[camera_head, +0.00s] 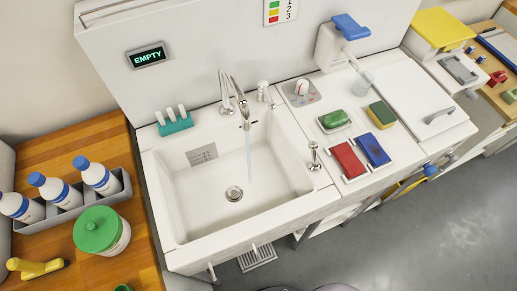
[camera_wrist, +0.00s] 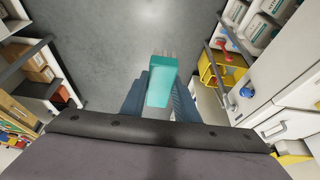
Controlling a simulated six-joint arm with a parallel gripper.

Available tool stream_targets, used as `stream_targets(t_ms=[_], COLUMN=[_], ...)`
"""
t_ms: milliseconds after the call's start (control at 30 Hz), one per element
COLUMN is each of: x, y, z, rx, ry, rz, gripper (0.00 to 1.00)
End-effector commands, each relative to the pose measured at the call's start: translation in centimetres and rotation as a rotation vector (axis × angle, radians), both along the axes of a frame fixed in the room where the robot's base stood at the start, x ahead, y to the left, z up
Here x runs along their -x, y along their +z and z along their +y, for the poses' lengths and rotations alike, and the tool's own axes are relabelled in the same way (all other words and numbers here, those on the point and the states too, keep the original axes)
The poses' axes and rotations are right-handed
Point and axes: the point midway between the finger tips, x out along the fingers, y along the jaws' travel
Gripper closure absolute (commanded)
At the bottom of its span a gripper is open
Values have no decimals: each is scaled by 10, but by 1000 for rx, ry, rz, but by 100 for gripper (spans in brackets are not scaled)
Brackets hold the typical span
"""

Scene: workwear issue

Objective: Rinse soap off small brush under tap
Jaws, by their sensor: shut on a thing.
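In the wrist view, my gripper (camera_wrist: 160,88) has its two dark blue fingers shut on a teal block with short pale bristles at its far end, apparently the small brush (camera_wrist: 160,86). No soap can be made out on it. The floor is behind it in that view. In the head view, the tap (camera_head: 234,88) stands at the back of a white sink (camera_head: 205,200), and a thin stream of water (camera_head: 248,155) falls from it towards the drain (camera_head: 234,193). Neither my gripper nor the held brush shows in the head view.
A teal rack (camera_head: 175,125) with white pieces stands on the sink's back left rim. Green soap (camera_head: 335,118), a yellow sponge (camera_head: 382,114), red (camera_head: 348,160) and blue (camera_head: 374,149) pads lie to the right. Bottles (camera_head: 97,175) and a green-lidded tub (camera_head: 103,232) stand left. The basin looks empty.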

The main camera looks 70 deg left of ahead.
Motion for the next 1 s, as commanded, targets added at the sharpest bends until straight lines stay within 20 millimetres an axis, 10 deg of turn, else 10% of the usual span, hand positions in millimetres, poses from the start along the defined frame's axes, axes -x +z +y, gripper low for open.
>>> stream_targets(t_ms=[1000], x=[7], y=[41], z=[-50], rx=[0], ry=[0], rz=[-1], gripper=[90])
